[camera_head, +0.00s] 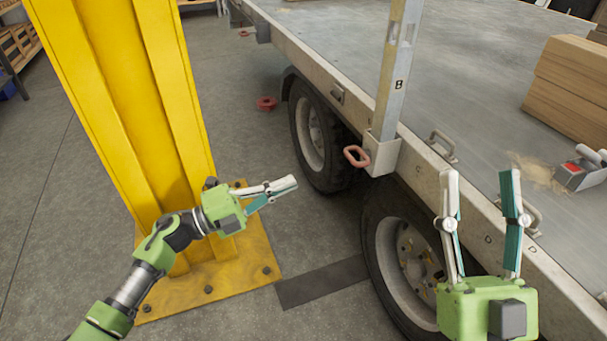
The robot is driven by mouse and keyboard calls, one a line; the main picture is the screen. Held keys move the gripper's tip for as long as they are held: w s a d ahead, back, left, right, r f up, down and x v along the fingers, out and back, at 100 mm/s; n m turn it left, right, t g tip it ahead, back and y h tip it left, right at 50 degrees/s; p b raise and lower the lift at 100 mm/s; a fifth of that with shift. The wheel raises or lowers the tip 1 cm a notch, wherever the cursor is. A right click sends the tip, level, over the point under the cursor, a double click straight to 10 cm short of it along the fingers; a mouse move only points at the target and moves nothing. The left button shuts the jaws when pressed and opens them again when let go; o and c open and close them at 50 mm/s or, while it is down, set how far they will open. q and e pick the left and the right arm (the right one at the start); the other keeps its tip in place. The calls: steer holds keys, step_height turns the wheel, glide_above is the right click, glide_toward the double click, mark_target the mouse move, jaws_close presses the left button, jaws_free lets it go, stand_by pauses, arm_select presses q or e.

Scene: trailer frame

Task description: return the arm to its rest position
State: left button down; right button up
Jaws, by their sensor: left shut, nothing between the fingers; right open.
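My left gripper (290,186) is at the end of the green and black arm that comes in from the lower left. Its fingers are together and hold nothing. It points right, in front of the yellow column and short of the trailer wheels. My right gripper (482,185) is at the lower right with its fingers pointing up and spread apart. It is empty, and in the picture it overlaps the trailer's side rail and rear wheel. Most of the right arm is out of view.
The yellow column (110,90) stands on a bolted base plate (215,285). The trailer (330,75) has two wheels on this side, a grey post (397,70) and a red handle (356,156). Timber (568,85) and a tool (580,172) lie on its deck.

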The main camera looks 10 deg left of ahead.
arm_select(q)
steer(key=shift+s+a, duration=0.25)
steer(key=shift+a, duration=0.1)
arm_select(e)
steer(key=shift+w+f+h, duration=0.3)
